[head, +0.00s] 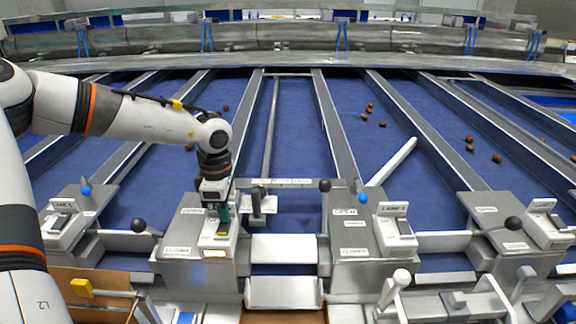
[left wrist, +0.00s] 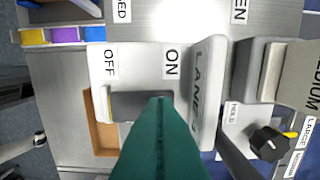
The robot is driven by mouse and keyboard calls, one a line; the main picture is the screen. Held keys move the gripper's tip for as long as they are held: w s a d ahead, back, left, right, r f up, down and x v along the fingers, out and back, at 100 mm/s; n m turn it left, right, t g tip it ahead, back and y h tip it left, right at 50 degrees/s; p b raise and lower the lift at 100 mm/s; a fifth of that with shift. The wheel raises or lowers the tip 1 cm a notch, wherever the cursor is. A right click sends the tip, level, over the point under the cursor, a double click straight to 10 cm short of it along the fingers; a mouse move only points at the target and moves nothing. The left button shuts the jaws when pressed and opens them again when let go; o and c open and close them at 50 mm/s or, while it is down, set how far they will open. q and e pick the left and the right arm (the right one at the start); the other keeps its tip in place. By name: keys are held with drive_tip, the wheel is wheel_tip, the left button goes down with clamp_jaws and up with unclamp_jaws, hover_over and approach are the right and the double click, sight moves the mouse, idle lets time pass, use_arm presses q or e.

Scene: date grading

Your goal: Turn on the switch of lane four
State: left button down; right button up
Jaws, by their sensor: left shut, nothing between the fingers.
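The switch box (head: 212,243) under my left gripper stands between the boxes marked LANE 5 on the left and LANE 3 on the right. A dark rocker (left wrist: 128,106) lies below these words. My left gripper (head: 222,215) is shut and empty, pointing down over the box. Its green fingers (left wrist: 161,100) cover the rocker's ON side; I cannot tell whether they touch it. The right gripper is not in view.
A black-knobbed lever (head: 326,187) and a grey post (head: 256,205) stand right of the switch. The LANE 3 switch (head: 397,228) is farther right, the LANE 5 switch (head: 65,222) farther left. Brown dates (head: 369,107) lie on the blue lanes. A black dial (left wrist: 270,142) is at right.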

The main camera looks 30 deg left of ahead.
use_arm(q)
wheel_tip(320, 180, up, 7)
drive_tip(key=p, duration=0.2)
idle(0.6)
idle(0.9)
